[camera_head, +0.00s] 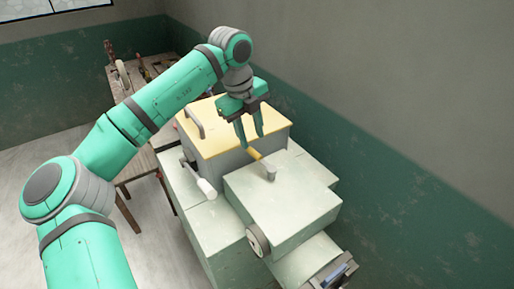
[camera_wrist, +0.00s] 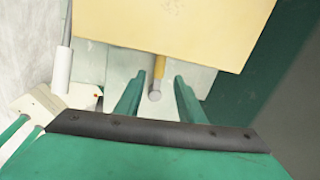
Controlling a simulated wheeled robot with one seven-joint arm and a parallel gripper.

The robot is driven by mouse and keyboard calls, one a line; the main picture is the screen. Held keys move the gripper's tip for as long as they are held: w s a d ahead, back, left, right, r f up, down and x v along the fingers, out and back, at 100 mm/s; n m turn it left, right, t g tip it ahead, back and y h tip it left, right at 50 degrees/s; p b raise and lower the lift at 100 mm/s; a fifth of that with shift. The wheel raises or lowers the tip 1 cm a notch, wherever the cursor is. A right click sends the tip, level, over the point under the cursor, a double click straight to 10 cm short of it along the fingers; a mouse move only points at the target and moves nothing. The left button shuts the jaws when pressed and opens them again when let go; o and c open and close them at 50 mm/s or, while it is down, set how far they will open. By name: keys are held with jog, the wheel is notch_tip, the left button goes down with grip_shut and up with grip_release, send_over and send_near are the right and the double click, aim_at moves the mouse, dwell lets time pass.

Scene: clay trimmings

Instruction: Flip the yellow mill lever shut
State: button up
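The mill is a grey box with a yellow top (camera_head: 225,143); its yellow top also fills the upper wrist view (camera_wrist: 170,25). The short yellow lever (camera_head: 254,154) sticks out at its front edge and ends in a grey knob (camera_head: 268,172). In the wrist view the lever (camera_wrist: 159,67) points toward me, its round grey end (camera_wrist: 155,96) nearest. My gripper (camera_head: 252,141) is open above the lever. In the wrist view its fingers (camera_wrist: 159,78) appear on either side of the lever, apart from it. I cannot tell how far above it they are.
A pale grey block (camera_head: 285,205) stands in front of the mill, with a round wheel (camera_head: 258,240) on its side. A white-handled crank (camera_head: 205,187) sticks out at left. A wooden bench (camera_head: 128,80) with tools stands behind. The green-and-grey wall (camera_head: 400,180) is close on the right.

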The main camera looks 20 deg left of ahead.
aim_at(256, 153)
jog(key=f, duration=0.4)
jog(key=w+f, duration=0.1)
jog(key=f, duration=0.1)
jog(key=shift+d+f, duration=0.3)
jog(key=shift+d, duration=0.1)
jog(key=shift+c, duration=0.6)
grip_shut()
